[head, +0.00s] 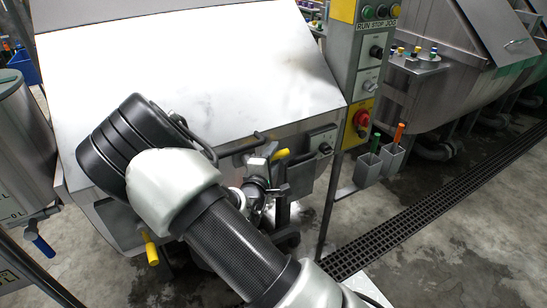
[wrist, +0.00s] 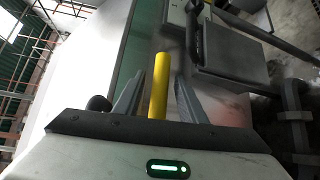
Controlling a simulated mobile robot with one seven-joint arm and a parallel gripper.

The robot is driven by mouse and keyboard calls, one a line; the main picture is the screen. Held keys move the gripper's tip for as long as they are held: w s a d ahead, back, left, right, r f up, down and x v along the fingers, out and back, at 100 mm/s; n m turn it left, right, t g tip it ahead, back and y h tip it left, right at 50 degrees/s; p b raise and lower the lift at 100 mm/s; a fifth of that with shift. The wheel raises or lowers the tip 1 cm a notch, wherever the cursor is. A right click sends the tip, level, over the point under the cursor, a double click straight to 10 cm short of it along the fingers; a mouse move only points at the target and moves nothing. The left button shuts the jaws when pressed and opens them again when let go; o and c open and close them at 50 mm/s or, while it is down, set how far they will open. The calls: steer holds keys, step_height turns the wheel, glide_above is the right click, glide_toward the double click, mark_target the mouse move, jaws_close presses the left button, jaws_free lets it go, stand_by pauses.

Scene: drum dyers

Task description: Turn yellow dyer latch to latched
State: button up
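The yellow latch handle (head: 281,155) sticks out at the front of the steel dyer (head: 190,70), just under its big slanted lid. In the wrist view the yellow handle (wrist: 160,85) stands between the two fingers of my gripper (wrist: 160,78). A narrow gap shows on each side of the handle, so the gripper looks open around it, not closed on it. In the head view my arm and wrist hide much of the latch area and the fingers.
A second yellow handle (head: 150,250) hangs lower left on the dyer. A control post with a red stop button (head: 361,118) and holders with an orange-handled tool (head: 398,134) stand to the right.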

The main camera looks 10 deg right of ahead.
jaws_close()
steer(key=shift+r, duration=0.1)
steer(key=shift+a+r+n+t+h+b, duration=0.15)
steer(key=shift+r+n+t+h+b, duration=0.45)
steer(key=shift+n+t, duration=0.3)
steer(key=shift+s+a+r+n+t+b, duration=0.1)
steer(key=shift+a+r+n+t+b, duration=0.1)
steer(key=shift+r+n+t+b, duration=0.3)
steer(key=shift+s+a+r+n+t+b, duration=0.15)
steer(key=shift+r+n+t+b, duration=0.1)
steer(key=shift+r+n+t, duration=0.35)
